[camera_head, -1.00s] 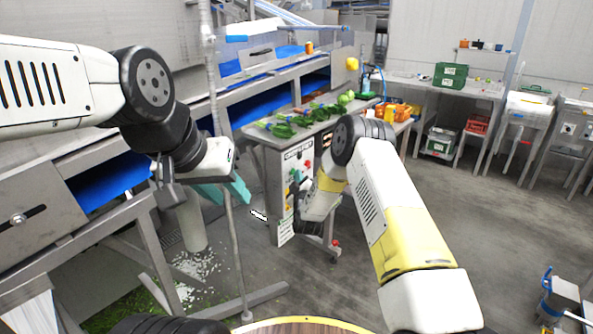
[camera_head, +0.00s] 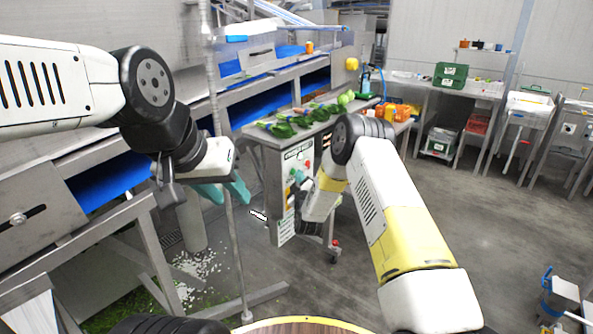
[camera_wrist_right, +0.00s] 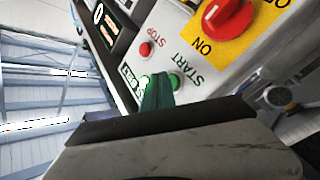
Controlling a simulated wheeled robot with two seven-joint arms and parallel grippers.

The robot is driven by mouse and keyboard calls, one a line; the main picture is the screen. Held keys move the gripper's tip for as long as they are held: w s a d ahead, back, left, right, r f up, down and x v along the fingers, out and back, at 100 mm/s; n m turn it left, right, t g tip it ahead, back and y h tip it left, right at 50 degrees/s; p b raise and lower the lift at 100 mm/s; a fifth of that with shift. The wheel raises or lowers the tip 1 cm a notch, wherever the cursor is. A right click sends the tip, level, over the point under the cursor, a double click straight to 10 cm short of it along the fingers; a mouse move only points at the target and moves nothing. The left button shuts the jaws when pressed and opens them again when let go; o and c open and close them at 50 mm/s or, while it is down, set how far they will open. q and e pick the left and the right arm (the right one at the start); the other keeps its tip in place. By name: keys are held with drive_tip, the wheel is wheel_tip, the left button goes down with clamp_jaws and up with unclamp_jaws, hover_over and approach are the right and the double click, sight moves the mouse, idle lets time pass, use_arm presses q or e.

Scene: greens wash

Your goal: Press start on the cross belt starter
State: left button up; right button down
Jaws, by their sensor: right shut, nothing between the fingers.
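The starter's control panel (camera_head: 285,195) is on the front of the steel stand in the middle of the head view. In the right wrist view it fills the upper part, upside down. It shows a green START button (camera_wrist_right: 176,80), a red STOP button (camera_wrist_right: 146,48) and a lit green spot (camera_wrist_right: 145,79). My right gripper (camera_wrist_right: 158,90) is shut and empty, its teal fingertips at the panel beside the START button. I cannot tell whether they touch it. My left gripper (camera_head: 223,191) is open and empty, well left of the panel.
A red rotary switch (camera_wrist_right: 228,15) on a yellow plate sits near the buttons. Leafy greens (camera_head: 290,122) lie on the stand's top. A vertical pole (camera_head: 232,235) stands near my left gripper.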

drive_tip(key=shift+s+d, duration=0.2)
drive_tip(key=shift+d, duration=0.1)
drive_tip(key=shift+s+d, duration=0.75)
drive_tip(key=shift+d, duration=0.3)
drive_tip(key=shift+s+d, duration=0.7)
drive_tip(key=shift+d, duration=0.3)
wheel_tip(320, 180, up, 11)
drive_tip(key=d+m+g, duration=0.2)
drive_tip(key=d, duration=0.1)
drive_tip(key=s+d+r+m+g, duration=0.3)
drive_tip(key=s+d+r+g, duration=0.1)
drive_tip(key=s+r, duration=0.55)
drive_tip(key=s+d+r+m+g, duration=0.1)
drive_tip(key=s+d+m+g, duration=0.1)
drive_tip(key=s, duration=1)
drive_tip(key=s+d+r+m+g, duration=0.1)
drive_tip(key=s+d+m+g, duration=0.1)
drive_tip(key=s, duration=1)
drive_tip(key=s+d+r+m+g, duration=0.1)
drive_tip(key=s+d+r+g, duration=0.1)
drive_tip(key=s, duration=0.9)
drive_tip(key=shift+s+m, duration=0.4)
